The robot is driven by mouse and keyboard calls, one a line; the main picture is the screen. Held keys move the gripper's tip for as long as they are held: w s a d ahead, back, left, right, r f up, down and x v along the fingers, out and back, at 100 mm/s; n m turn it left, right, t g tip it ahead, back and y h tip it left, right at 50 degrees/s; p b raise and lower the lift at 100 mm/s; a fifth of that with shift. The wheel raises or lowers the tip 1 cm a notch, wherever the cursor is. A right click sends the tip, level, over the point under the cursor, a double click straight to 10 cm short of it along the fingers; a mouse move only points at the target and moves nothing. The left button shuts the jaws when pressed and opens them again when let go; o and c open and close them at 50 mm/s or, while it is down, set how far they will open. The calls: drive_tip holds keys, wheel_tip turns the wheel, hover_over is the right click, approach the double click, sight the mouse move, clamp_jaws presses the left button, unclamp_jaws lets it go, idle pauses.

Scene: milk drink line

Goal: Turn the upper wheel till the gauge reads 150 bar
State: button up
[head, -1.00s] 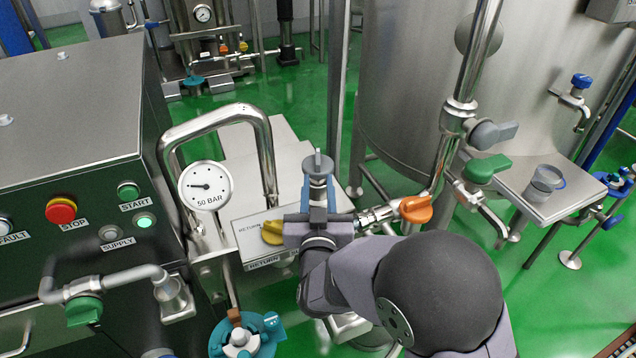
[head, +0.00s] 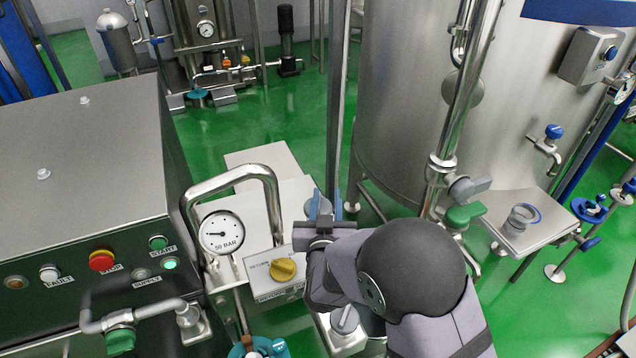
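The white round gauge (head: 222,232) with "50 BAR" lettering stands at the left centre, beside the bent steel pipe. Its needle points left; the scale is too small to read. A teal wheel (head: 258,347) is partly cut off at the bottom edge, below the gauge. No second wheel shows above it, so I cannot tell whether this is the upper one. My gripper (head: 325,206) is right of the gauge and well above and right of the teal wheel. Its blue fingers stand apart, with a grey part showing between or behind them. My arm hides what lies below right.
A yellow knob (head: 283,269) sits on the panel right of the gauge. The control cabinet (head: 80,165) with buttons fills the left. A large steel tank (head: 400,110) and pipe (head: 455,110) stand behind and right of my arm. A grey-handled valve (head: 345,320) is below my gripper.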

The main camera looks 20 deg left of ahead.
drive_tip(key=shift+w+a+f+g+h+p, duration=0.15)
drive_tip(key=shift+w+a+f+g, duration=0.5)
drive_tip(key=shift+f, duration=0.8)
drive_tip(key=shift+w+a+f+g+h+p, duration=0.1)
drive_tip(key=shift+w+a+f+g+p, duration=0.2)
drive_tip(key=shift+w+a+f, duration=0.75)
drive_tip(key=shift+w+a+f+g+h+p, duration=0.15)
drive_tip(key=shift+w+a+f+g, duration=0.35)
drive_tip(key=shift+w+f, duration=0.9)
drive_tip(key=shift+s+f, duration=0.4)
clamp_jaws()
